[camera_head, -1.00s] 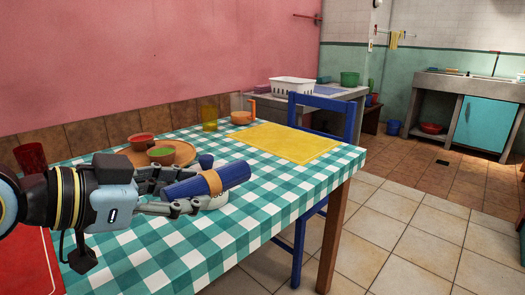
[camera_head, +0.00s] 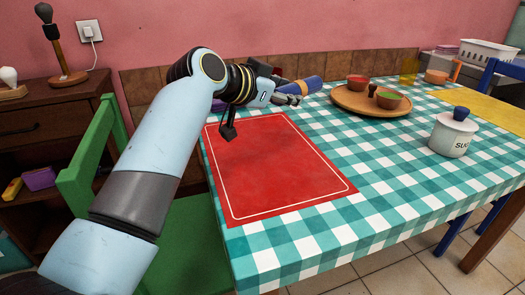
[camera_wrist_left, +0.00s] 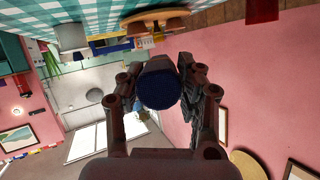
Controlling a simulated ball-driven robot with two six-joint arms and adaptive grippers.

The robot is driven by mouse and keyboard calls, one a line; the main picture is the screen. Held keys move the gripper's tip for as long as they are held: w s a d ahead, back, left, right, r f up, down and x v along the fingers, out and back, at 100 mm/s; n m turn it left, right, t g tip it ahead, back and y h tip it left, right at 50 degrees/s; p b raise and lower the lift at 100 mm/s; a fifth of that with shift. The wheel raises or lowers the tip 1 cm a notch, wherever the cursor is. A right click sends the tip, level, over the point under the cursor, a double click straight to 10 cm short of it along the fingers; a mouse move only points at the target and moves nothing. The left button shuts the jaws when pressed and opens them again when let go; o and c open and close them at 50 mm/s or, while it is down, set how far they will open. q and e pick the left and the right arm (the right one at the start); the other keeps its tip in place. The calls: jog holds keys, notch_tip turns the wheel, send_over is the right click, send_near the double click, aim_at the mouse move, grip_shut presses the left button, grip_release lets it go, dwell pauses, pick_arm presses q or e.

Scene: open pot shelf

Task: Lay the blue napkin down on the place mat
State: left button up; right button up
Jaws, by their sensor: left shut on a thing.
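The blue napkin (camera_head: 308,84) is a roll with a tan ring around it. My left gripper (camera_head: 290,91) is shut on it and holds it beyond the far edge of the red mat in the head view. In the left wrist view the round end of the napkin (camera_wrist_left: 158,88) shows between the two fingers (camera_wrist_left: 160,100). The red place mat (camera_head: 272,165) with a pale border line lies bare on the near left of the checked table. A yellow mat (camera_head: 490,108) lies on the right part of the table. My right gripper is not in view.
A wooden tray (camera_head: 345,101) with red and green bowls and a white sugar pot (camera_head: 453,135) with a blue lid stand right of the red mat. A green chair (camera_head: 88,170) is left of the table. A brown cabinet (camera_head: 55,130) stands farther left.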

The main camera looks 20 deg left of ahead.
pick_arm(q)
jog(key=shift+w+d+r, duration=0.2)
jog(key=shift+w+d, duration=0.2)
jog(key=shift+d, duration=0.4)
jog(key=shift+s+f, duration=0.2)
jog(key=s+a+f, duration=0.2)
jog(key=s, duration=0.1)
jog(key=s+a+f, duration=0.1)
jog(key=s+f, duration=0.1)
jog(key=s+a+f+b, duration=0.1)
jog(key=s+a+f, duration=0.1)
jog(key=s, duration=0.1)
jog(key=shift+s+a, duration=0.3)
jog(key=shift+s+a+f, duration=0.15)
jog(key=shift+s+f, duration=0.05)
jog(key=shift+s, duration=0.05)
jog(key=shift+f, duration=0.2)
notch_tip(320, 180, down, 4)
jog(key=shift+r+b, duration=0.15)
jog(key=shift+b, duration=0.5)
